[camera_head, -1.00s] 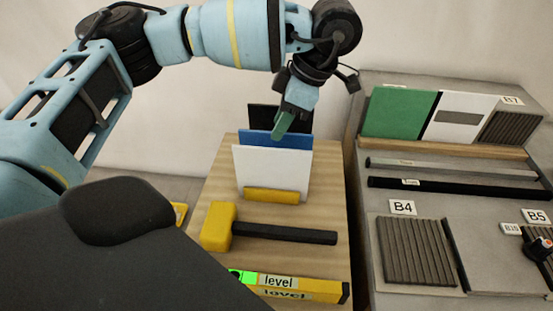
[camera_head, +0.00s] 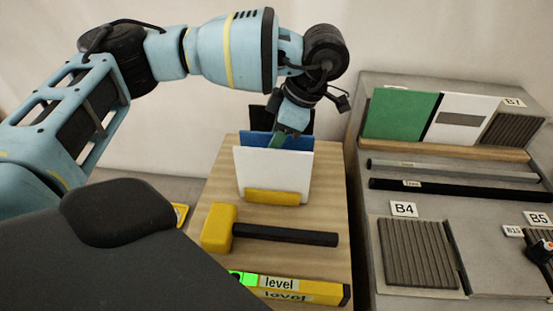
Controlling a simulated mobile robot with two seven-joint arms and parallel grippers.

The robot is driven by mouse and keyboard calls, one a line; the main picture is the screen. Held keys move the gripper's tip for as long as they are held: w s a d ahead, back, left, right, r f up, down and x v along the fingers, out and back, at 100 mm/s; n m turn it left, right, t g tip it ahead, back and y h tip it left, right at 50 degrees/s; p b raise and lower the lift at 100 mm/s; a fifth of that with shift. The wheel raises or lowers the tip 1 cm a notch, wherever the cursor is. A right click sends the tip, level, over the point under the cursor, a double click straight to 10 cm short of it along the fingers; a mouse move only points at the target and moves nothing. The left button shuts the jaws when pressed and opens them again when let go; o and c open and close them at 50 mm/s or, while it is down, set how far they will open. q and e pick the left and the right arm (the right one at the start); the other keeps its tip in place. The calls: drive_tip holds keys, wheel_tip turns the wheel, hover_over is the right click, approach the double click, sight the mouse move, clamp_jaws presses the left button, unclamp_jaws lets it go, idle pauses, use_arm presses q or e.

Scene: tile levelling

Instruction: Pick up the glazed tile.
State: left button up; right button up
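Several tiles stand upright in a yellow holder (camera_head: 271,197) on the wooden board. The front one is a white tile (camera_head: 270,170). Behind it the top of a blue tile (camera_head: 256,139) shows, and a black tile (camera_head: 258,119) stands at the back. The frames do not tell which one is the glazed tile. My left gripper (camera_head: 287,141) points down at the top of this row, with its green fingertip part just behind the white tile's upper edge. Its finger gap and any contact are hidden. My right gripper is not in view.
A yellow-headed mallet (camera_head: 285,235) and a yellow level (camera_head: 300,288) lie in front of the holder. On the grey table at right are a green panel (camera_head: 400,114), a white panel (camera_head: 463,118), dark bars and a ribbed square (camera_head: 418,252) by label B4.

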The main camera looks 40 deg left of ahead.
use_arm(q)
drive_tip(key=shift+c, duration=0.3)
clamp_jaws()
idle(0.5)
